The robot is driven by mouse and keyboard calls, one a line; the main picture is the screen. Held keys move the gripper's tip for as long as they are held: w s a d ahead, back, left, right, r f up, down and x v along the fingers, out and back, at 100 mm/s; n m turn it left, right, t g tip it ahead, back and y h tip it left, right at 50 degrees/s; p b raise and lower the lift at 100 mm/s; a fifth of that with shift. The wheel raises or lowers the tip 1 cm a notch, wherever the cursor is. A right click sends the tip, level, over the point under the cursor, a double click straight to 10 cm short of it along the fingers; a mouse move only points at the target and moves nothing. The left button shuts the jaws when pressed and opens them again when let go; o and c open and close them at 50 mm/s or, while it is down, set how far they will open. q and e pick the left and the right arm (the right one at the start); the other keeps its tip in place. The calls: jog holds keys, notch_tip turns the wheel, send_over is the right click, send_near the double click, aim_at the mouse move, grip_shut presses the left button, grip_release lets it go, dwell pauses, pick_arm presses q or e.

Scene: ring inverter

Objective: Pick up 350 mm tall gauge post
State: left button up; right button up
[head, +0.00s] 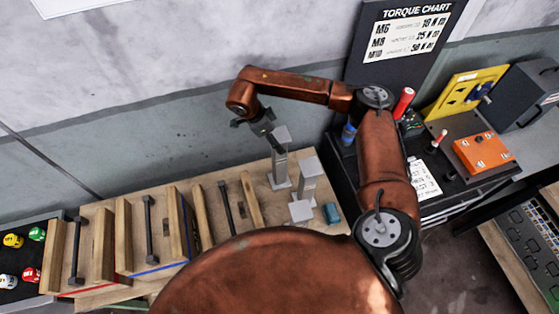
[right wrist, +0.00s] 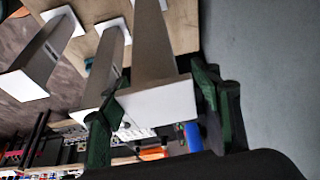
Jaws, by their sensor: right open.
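Grey gauge posts with square tops and pale foot plates stand on the wooden bench. The rear post (head: 280,164) shows in the head view beside my right gripper (head: 261,122), which is near its top. Another post (head: 308,182) stands just to its right and nearer. In the right wrist view three posts show; the nearest post (right wrist: 154,45) has its end between the spread green fingers of my right gripper (right wrist: 162,92). The gripper is open; I cannot tell whether a finger touches. The other posts (right wrist: 105,60) (right wrist: 42,60) stand to the left. My left gripper is out of view.
Wooden racks with black handles (head: 149,230) fill the bench's left side. A small blue block (head: 332,213) lies right of the posts. A black cabinet with a torque chart (head: 408,35) and an orange box (head: 483,153) stands at right. The wall is close behind.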

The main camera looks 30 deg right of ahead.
aim_at(279, 161)
jog(key=p+x, duration=0.1)
jog(key=x, duration=0.1)
jog(key=d+p+x, duration=0.1)
jog(key=x, duration=0.2)
jog(key=shift+s, duration=0.25)
grip_shut()
dwell(0.6)
